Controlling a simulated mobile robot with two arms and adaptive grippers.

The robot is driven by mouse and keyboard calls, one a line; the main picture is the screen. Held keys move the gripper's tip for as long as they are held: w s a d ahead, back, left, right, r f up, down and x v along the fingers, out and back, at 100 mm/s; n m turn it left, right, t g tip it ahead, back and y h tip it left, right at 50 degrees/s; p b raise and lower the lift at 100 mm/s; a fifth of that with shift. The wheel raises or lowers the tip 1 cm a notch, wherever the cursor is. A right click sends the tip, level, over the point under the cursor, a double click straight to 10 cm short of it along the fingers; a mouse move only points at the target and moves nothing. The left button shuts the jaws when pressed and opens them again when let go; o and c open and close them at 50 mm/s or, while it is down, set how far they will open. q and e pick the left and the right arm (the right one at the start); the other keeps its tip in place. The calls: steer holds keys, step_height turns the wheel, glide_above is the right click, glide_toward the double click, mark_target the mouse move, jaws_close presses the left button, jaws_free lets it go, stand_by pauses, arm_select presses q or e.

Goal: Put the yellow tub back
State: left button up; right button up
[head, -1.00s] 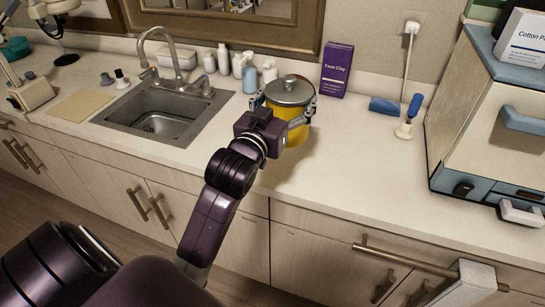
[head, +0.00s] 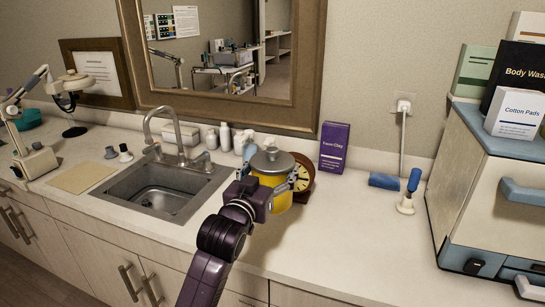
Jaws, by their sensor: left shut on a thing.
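The yellow tub (head: 276,182) with a grey metal lid (head: 272,161) is in the middle of the head view, above the counter to the right of the sink. It looks roughly upright. My left gripper (head: 272,187) is shut on the tub from the near left side. The arm and gripper body hide part of the tub's left side, and the fingers are mostly hidden. I cannot tell how far the tub is above the counter. My right gripper is not in view.
A round wooden clock (head: 302,178) stands just behind the tub. A purple Face Clay box (head: 334,147) is right of it. Bottles (head: 225,137) stand behind the sink (head: 157,189). A blue roll (head: 383,181), a blue-handled tool (head: 408,193) and a cabinet (head: 497,185) are right. The front counter is clear.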

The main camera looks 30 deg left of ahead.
arm_select(q)
step_height(320, 180, down, 11)
steer(key=shift+r, duration=0.1)
stand_by(0.5)
steer(key=o, duration=1.8)
steer(key=shift+f, duration=0.4)
steer(key=shift+c, duration=0.2)
steer(key=o, duration=0.3)
steer(key=shift+s+d, duration=0.1)
steer(key=shift+o, duration=0.2)
steer(key=shift+r, duration=0.1)
steer(key=b+v, duration=0.2)
steer(key=v, duration=1)
